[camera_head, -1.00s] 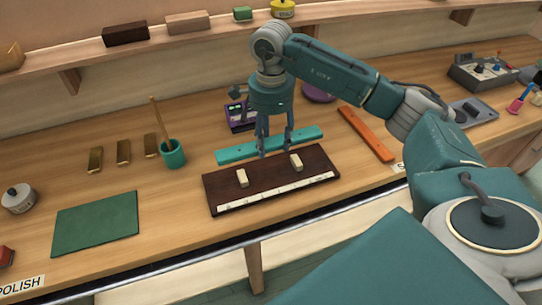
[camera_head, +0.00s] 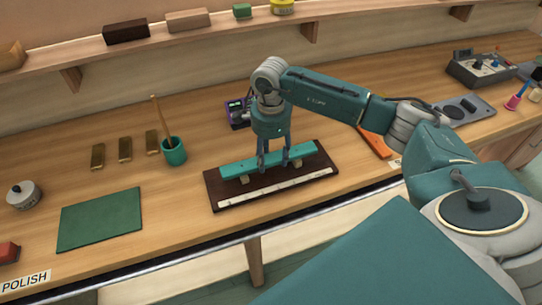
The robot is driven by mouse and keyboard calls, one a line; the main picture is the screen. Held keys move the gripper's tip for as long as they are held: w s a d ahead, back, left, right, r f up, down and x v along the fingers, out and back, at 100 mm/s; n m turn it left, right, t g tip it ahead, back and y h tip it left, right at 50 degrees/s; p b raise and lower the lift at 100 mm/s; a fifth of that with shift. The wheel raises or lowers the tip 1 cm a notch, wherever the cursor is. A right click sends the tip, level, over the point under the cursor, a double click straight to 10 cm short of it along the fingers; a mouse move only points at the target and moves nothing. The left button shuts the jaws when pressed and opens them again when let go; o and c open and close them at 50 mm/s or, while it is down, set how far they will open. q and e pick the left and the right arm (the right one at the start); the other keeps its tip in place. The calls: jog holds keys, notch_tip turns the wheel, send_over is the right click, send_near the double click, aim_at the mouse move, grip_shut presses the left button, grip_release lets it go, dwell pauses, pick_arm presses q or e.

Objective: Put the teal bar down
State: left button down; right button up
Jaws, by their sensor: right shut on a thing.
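My right gripper (camera_head: 275,164) is shut on the teal bar (camera_head: 236,168), with its fingers pointing down near the bar's middle. The bar is level, lengthwise over the dark brown board (camera_head: 219,191). It lies across the two cream blocks (camera_head: 244,180) on the board and mostly hides them. I cannot tell whether the bar touches the blocks or hangs just above them. A white marked strip (camera_head: 275,187) runs along the board's front edge and is clear of the bar. My left gripper is not in view.
An orange bar (camera_head: 376,144) lies to the right, partly behind my arm. A purple-screened device (camera_head: 237,114) stands behind the board. A teal cup with a stick (camera_head: 174,152), several brass bars (camera_head: 125,149) and a green mat (camera_head: 100,220) are to the left.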

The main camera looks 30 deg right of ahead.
aim_at(271, 160)
jog(key=shift+f+b, duration=0.4)
jog(key=shift+f, duration=0.1)
jog(key=o, duration=1.3)
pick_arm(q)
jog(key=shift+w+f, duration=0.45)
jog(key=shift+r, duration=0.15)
pick_arm(e)
jog(key=shift+r, duration=0.15)
jog(key=shift+r+p, duration=0.35)
jog(key=shift+p, duration=0.15)
jog(key=shift+r+p, duration=0.5)
jog(key=shift+p, duration=0.05)
jog(key=shift+w+r+b, duration=0.15)
jog(key=shift+r+b, duration=0.35)
jog(key=shift+b, duration=0.5)
pick_arm(q)
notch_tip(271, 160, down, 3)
jog(key=b, duration=0.3)
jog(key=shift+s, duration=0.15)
pick_arm(e)
notch_tip(271, 160, up, 10)
jog(key=shift+r, duration=0.15)
